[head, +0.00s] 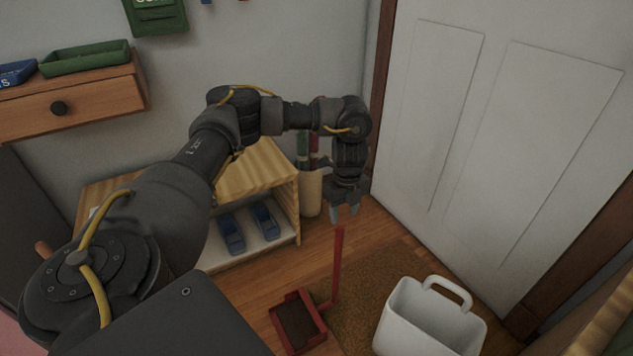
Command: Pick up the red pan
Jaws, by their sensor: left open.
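The red pan (289,304) is a dustpan with a dark inside and a tall upright red handle (338,262). It stands on the floor at the lower middle, by the edge of the brown mat. My left gripper (346,212) points down just above the top of the handle. It is open and empty, and its fingertips look apart from the handle, though the depth is hard to judge. My right gripper is not in view.
A white bin (428,318) with a handle stands right of the pan on the brown mat (385,276). A wooden shelf (262,172) with blue shoes (232,236) and a beige umbrella stand (311,191) are behind. A white door (500,120) closes off the right.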

